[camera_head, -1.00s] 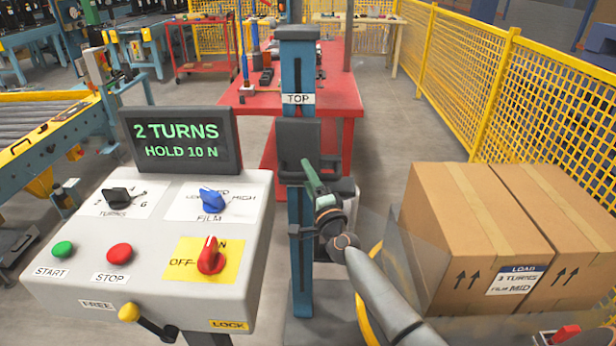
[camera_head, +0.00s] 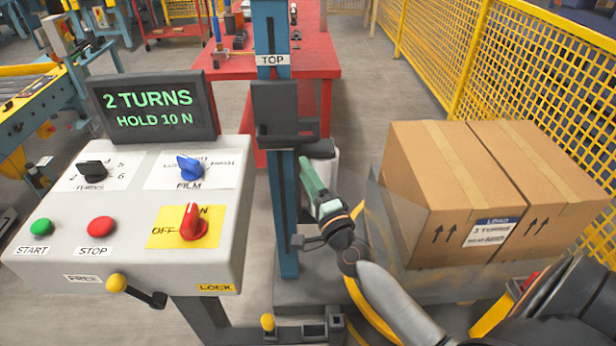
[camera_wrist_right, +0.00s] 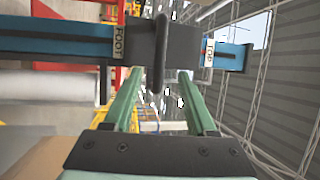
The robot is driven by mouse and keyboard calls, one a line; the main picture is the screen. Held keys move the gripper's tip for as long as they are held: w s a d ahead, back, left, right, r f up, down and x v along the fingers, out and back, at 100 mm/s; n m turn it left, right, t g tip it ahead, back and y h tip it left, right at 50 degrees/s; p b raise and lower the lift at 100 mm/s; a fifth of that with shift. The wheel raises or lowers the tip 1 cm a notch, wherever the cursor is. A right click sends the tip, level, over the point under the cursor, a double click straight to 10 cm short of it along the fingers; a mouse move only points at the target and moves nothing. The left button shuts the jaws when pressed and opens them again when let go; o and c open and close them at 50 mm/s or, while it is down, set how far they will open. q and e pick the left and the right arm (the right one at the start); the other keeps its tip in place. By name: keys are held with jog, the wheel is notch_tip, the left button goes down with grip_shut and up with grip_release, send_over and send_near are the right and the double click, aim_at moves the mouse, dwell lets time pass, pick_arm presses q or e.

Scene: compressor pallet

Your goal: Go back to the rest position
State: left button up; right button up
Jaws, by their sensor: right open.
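My right gripper (camera_head: 306,172) shows in the head view with its green fingers pointing up and away, just right of the blue mast (camera_head: 286,200) and below the dark carriage (camera_head: 285,112). In the right wrist view my right gripper (camera_wrist_right: 159,72) has its two green fingers spread, with nothing clamped between them. A dark upright handle (camera_wrist_right: 160,55) on the carriage appears between the fingertips, beyond them. The mast (camera_wrist_right: 62,42) crosses the top of that view. My left gripper is not in view.
The control panel (camera_head: 125,250) stands left, its display (camera_head: 152,108) reading "2 TURNS HOLD 10 N". Cartons (camera_head: 440,170) stand right behind a clear sheet. A yellow mesh fence (camera_head: 530,75) runs behind them. A red table (camera_head: 340,60) stands behind the mast.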

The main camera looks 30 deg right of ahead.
jog(key=shift+s, duration=0.25)
jog(key=shift+a+f, duration=0.1)
jog(key=shift+a, duration=0.05)
jog(key=s+a+f+n+g+y+p, duration=0.55)
jog(key=s+a+f+n, duration=0.45)
jog(key=n, duration=0.3)
jog(key=s+a+f+n+g+p, duration=0.1)
jog(key=s+a+f+n+g, duration=0.1)
jog(key=s, duration=0.4)
jog(key=s+a+f+n+g+p, duration=0.1)
jog(key=s+a+f+n+g, duration=0.1)
jog(key=s+n, duration=0.4)
notch_tip(320, 180, down, 3)
jog(key=shift+s+a+r+g+p, duration=0.2)
jog(key=shift+s+a+g+p, duration=0.2)
jog(key=shift+s+g, duration=0.2)
